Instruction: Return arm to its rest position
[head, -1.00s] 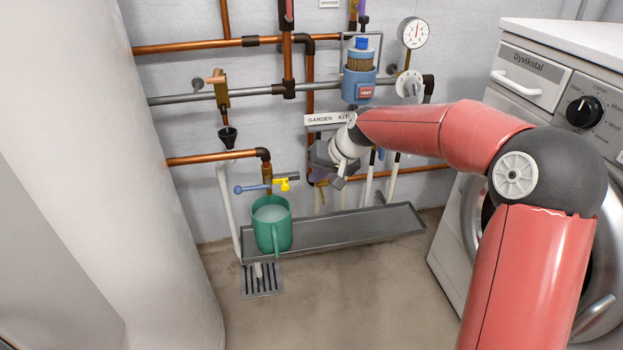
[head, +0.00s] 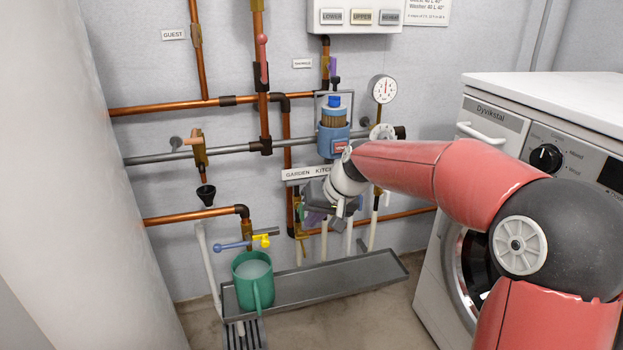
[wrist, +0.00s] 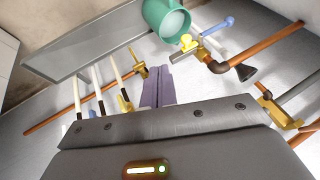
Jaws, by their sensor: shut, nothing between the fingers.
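My red arm reaches from the right side of the head view toward the pipe wall. My gripper (head: 311,218) is in front of the wall, just below the "GARDEN KITCHEN" label strip, which my wrist partly covers. In the wrist view, its two purple fingers (wrist: 157,80) lie side by side, shut and empty. The green mug (head: 253,281), with pale contents, stands upright at the left end of the grey metal tray (head: 350,277), below the yellow-handled tap (head: 261,240). The mug also shows at the top of the wrist view (wrist: 160,22), apart from the fingers.
Copper and grey pipes cross the wall around my gripper, with a blue filter (head: 333,140) and a gauge (head: 383,88) above it. A washing machine (head: 490,125) stands at right, close to my arm. A white rounded body fills the left. A floor drain (head: 243,336) lies below the mug.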

